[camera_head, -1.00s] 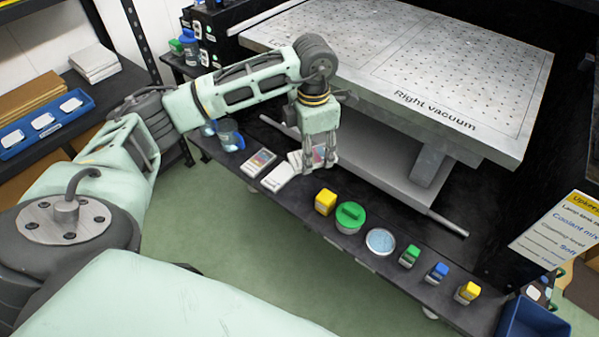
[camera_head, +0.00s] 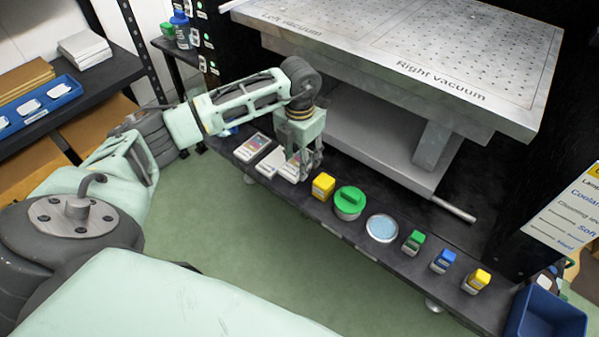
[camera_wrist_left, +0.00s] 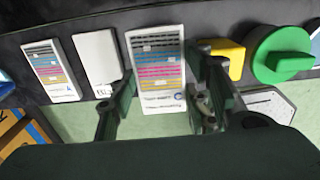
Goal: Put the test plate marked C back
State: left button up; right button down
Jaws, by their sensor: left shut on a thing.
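My left gripper (camera_head: 305,165) is shut on the test plate marked C (camera_wrist_left: 157,62), a white card with grey, pink, yellow and blue rows. The plate lies between the two fingers in the left wrist view (camera_wrist_left: 163,95). In the head view, the held plate (camera_head: 290,170) is partly hidden by the fingers, low at the shelf's front edge. I cannot tell whether it touches the shelf. To its left are a mostly white plate (camera_wrist_left: 97,62) with partly hidden lettering and a colour-striped plate marked A (camera_wrist_left: 50,72). My right gripper is not in view.
The vacuum table (camera_head: 420,75) overhangs behind. A blue bin (camera_head: 545,318) is at lower right.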

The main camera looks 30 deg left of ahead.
pick_arm(q)
jog(key=shift+f+b, duration=0.45)
jog(key=shift+f, duration=2.15)
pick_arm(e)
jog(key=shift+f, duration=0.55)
pick_arm(q)
jog(key=shift+f, duration=0.15)
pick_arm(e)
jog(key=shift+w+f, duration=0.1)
pick_arm(q)
jog(key=o, duration=1.1)
jog(key=shift+c, duration=0.2)
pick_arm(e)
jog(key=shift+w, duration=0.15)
pick_arm(q)
jog(key=shift+r, duration=0.25)
notch_tip(320, 180, up, 8)
jog(key=shift+p, duration=0.95)
notch_tip(320, 180, up, 3)
jog(key=shift+f, duration=0.2)
jog(key=shift+r+p, duration=0.3)
jog(key=shift+r, duration=0.35)
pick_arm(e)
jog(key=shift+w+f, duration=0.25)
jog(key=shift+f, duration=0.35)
